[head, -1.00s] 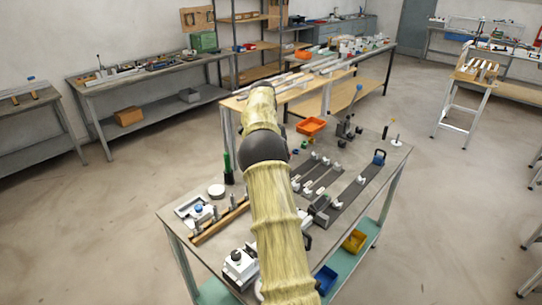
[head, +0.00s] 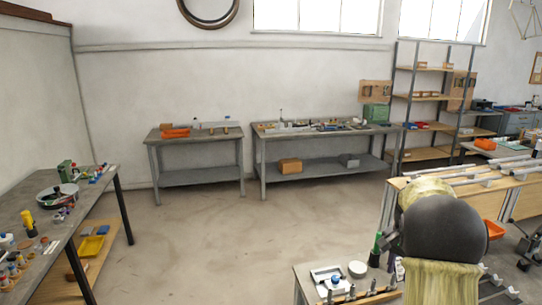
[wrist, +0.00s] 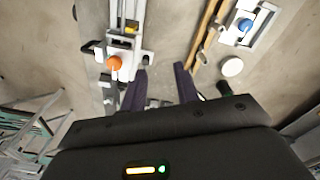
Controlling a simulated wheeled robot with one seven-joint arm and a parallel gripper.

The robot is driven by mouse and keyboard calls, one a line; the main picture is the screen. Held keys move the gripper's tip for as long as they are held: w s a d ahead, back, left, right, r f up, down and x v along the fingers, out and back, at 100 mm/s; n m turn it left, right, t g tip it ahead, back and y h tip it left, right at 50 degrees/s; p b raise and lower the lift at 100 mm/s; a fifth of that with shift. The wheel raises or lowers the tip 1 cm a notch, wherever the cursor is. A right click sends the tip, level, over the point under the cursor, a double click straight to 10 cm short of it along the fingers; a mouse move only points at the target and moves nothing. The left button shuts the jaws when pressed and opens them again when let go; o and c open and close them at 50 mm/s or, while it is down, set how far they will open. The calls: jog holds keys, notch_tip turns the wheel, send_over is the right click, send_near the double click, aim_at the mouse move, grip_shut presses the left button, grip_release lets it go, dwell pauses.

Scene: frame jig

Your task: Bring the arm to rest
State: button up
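My arm (head: 440,235), in a yellowish sleeve with a dark round joint, stands at the right of the head view, over the jig table (head: 312,268). Beyond the fingertips lie a pale clamp-like fixture with an orange knob (wrist: 114,63), a white fixture with a blue knob (wrist: 245,25) and a round white disc (wrist: 232,67).
A side table with bowls and bottles (head: 75,215) stands at left. Two workbenches (head: 195,138) (head: 320,130) line the back wall, with shelving (head: 425,97) to their right. A wooden-topped bench (head: 497,203) is behind my arm. The middle floor (head: 220,240) is clear.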

jog(key=s+a+f+n+t, duration=0.1)
jog(key=s+a+f+n, duration=0.1)
jog(key=s+a+n, duration=0.3)
jog(key=s+a+f+n+t, duration=0.1)
jog(key=s+a+n, duration=0.4)
jog(key=s+a, duration=0.8)
jog(key=s+f, duration=0.1)
jog(key=s, duration=0.2)
jog(key=shift+a+f+t, duration=0.3)
jog(key=shift+a+f, duration=0.05)
